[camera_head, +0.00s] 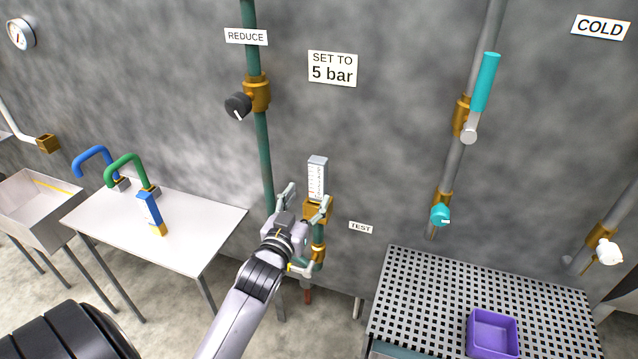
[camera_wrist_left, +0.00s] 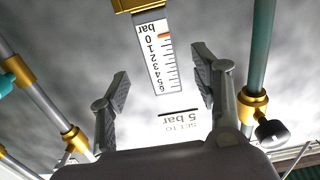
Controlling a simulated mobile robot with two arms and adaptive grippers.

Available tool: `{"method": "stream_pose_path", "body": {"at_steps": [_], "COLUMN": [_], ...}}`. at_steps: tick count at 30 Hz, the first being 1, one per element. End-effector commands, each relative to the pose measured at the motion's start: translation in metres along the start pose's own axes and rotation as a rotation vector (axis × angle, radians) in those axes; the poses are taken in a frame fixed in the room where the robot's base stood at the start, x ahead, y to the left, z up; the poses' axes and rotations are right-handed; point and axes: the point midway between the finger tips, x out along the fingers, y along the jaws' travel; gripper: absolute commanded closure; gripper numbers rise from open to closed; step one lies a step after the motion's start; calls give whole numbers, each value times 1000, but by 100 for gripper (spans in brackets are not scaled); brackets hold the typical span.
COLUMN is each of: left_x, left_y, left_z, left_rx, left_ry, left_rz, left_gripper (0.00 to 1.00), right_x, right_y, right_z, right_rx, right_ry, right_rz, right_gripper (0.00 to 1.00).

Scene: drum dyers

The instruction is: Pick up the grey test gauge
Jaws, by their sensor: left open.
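The grey test gauge (camera_head: 318,178) stands upright on a brass fitting (camera_head: 318,212) on the pipe at the wall, above the TEST label. In the left wrist view the gauge (camera_wrist_left: 158,60) shows upside down, with a white bar scale and an orange mark near 0. My left gripper (camera_head: 305,203) is open in front of the gauge's lower part. In the left wrist view its two fingers (camera_wrist_left: 162,86) stand apart on either side of the gauge, with gaps on both sides. Whether the gauge lies between the fingers in depth, I cannot tell. My right gripper is not in view.
A green pipe with a black knob (camera_head: 238,106) runs just left of the gauge. A white table (camera_head: 205,225) at left bears a blue gauge (camera_head: 149,210) and hoses. A perforated bench (camera_head: 420,295) with a purple tray (camera_head: 493,345) stands at right.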

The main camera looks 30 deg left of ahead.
Motion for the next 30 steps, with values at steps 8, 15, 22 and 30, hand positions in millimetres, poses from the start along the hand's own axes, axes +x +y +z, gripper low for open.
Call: {"method": "stream_pose_path", "body": {"at_steps": [8, 15, 22, 30], "left_x": [27, 55, 77, 78], "left_y": [0, 1, 1, 1], "left_z": [0, 0, 2, 3], "left_rx": [1, 1, 1, 1], "left_ry": [1, 0, 1, 1], "left_rz": [0, 0, 1, 0], "left_gripper": [42, 42, 42, 43], "right_x": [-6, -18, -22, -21], "right_y": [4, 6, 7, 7], "right_z": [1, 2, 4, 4], "right_rx": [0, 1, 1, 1], "right_ry": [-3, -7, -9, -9], "right_rz": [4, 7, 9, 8], "right_gripper": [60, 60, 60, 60]}}
